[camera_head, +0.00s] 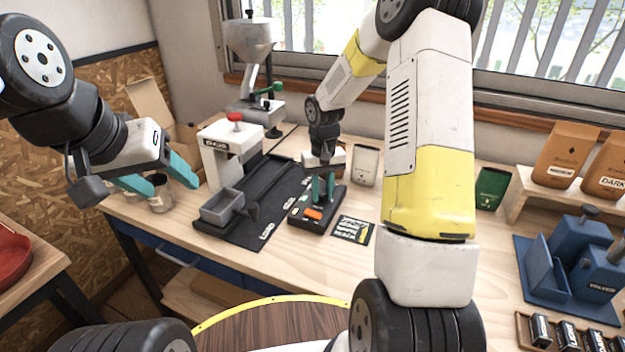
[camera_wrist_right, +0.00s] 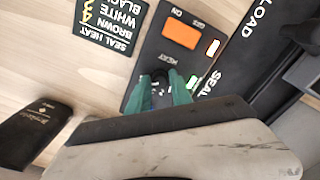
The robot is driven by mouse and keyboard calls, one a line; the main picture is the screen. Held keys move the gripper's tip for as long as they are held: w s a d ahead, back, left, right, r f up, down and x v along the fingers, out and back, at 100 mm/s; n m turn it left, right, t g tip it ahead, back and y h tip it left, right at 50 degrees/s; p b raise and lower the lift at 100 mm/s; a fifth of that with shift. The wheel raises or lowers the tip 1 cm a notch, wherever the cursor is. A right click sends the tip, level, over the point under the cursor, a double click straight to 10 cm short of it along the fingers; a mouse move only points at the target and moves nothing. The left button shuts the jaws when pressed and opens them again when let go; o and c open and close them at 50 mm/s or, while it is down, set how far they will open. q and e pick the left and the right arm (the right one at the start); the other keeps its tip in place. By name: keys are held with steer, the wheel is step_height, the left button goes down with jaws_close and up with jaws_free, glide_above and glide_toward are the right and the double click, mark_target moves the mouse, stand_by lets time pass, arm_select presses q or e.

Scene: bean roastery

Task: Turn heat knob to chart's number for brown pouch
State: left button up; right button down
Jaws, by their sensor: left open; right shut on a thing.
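The black control box (camera_head: 317,210) on the bench carries an orange switch (camera_head: 313,213), also seen in the right wrist view (camera_wrist_right: 181,33). My right gripper (camera_head: 323,188) has its teal fingers shut on the dark heat knob (camera_wrist_right: 160,76), beside the HEAT label. The fingers hide most of the knob and dial, so I cannot read its setting. My left gripper (camera_head: 158,183) is open above the left bench end.
A black LOAD mat (camera_head: 246,231) with a grey tray (camera_head: 221,207) and a white sealer (camera_head: 228,150) stand left of the box. A pale pouch (camera_head: 365,166) stands behind. Brown pouches (camera_head: 566,153) and a blue device (camera_head: 575,262) are at right.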

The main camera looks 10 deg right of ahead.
mark_target(322, 194)
steer(key=shift+n, duration=2.9)
steer(key=c, duration=1.2)
jaws_free()
steer(key=shift+o, duration=0.2)
steer(key=shift+r, duration=3.95)
steer(key=shift+r, duration=0.1)
